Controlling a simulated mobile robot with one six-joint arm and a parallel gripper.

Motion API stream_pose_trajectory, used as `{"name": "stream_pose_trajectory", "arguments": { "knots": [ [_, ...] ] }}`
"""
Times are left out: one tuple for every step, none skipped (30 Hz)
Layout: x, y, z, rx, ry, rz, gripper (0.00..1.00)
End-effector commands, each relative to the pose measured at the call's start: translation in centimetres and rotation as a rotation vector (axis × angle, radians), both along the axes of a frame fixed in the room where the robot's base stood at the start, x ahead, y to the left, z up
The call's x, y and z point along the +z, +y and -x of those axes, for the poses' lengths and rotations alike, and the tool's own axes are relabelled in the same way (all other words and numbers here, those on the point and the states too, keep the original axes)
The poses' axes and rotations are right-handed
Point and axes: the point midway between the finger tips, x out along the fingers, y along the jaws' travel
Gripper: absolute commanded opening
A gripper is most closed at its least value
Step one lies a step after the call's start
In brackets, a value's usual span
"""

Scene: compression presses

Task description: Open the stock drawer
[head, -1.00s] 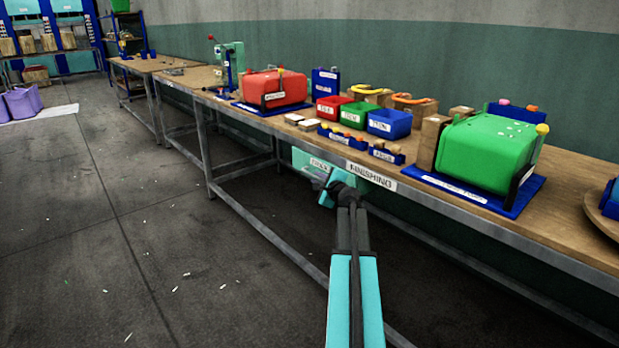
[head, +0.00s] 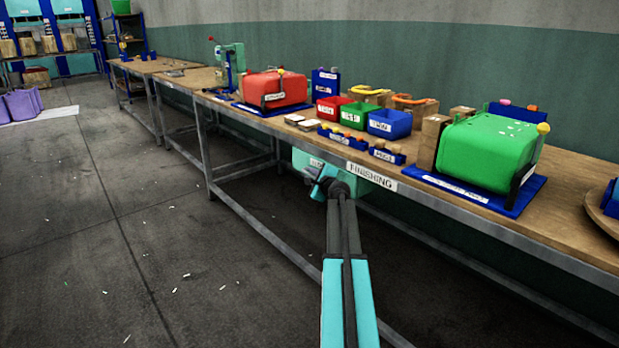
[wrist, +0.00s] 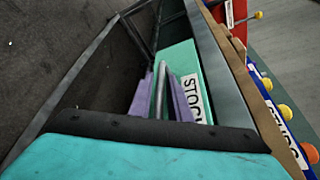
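The stock drawer (wrist: 180,72) has a pale teal front with a white label reading STOCK. It hangs under the bench; part of its front (head: 301,163) shows in the head view, flush under the bench edge as far as I can see. Its grey bar handle (wrist: 161,92) runs between the purple fingers of my gripper (wrist: 160,100) in the wrist view. One finger is on each side of the bar. I cannot tell whether they press on it. In the head view my gripper (head: 321,182) is in front of the drawer and hides part of it.
The bench (head: 572,214) carries a red machine (head: 272,88), a green machine (head: 487,150), small bins (head: 390,124) and boxes above the drawer. A FINISHING label (head: 372,177) is on the bench edge. The floor (head: 160,260) left of the bench is open.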

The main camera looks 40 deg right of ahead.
Motion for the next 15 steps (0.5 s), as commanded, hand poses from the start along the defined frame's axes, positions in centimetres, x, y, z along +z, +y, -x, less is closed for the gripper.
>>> {"name": "stream_pose_trajectory", "arguments": {
  "knots": [
    [0.00,-0.01,-0.02,0.000,0.000,0.000,0.17],
    [-0.01,0.00,-0.01,0.000,0.000,0.000,0.17],
    [-0.01,0.01,0.00,0.000,0.000,0.000,0.17],
    [0.00,0.00,0.01,0.000,0.000,0.000,0.17],
    [0.00,0.00,0.01,0.000,0.000,0.000,0.17],
    [0.00,0.00,0.01,0.000,0.000,0.000,0.17],
    [0.00,0.00,0.01,0.000,0.000,0.000,0.14],
    [0.00,0.00,0.02,0.000,0.000,0.000,0.09],
    [0.01,0.00,0.02,0.000,0.000,0.000,0.02],
    [0.01,0.00,0.02,0.000,0.000,0.000,0.00],
    [0.01,-0.01,0.02,0.000,0.000,0.000,0.00],
    [0.01,-0.01,0.02,0.000,0.000,0.000,0.00],
    [0.01,-0.01,0.02,0.000,0.000,0.000,0.00],
    [0.01,-0.01,0.02,0.000,0.000,0.000,0.00],
    [0.00,0.00,0.02,0.000,0.000,0.000,0.00]
  ]
}}
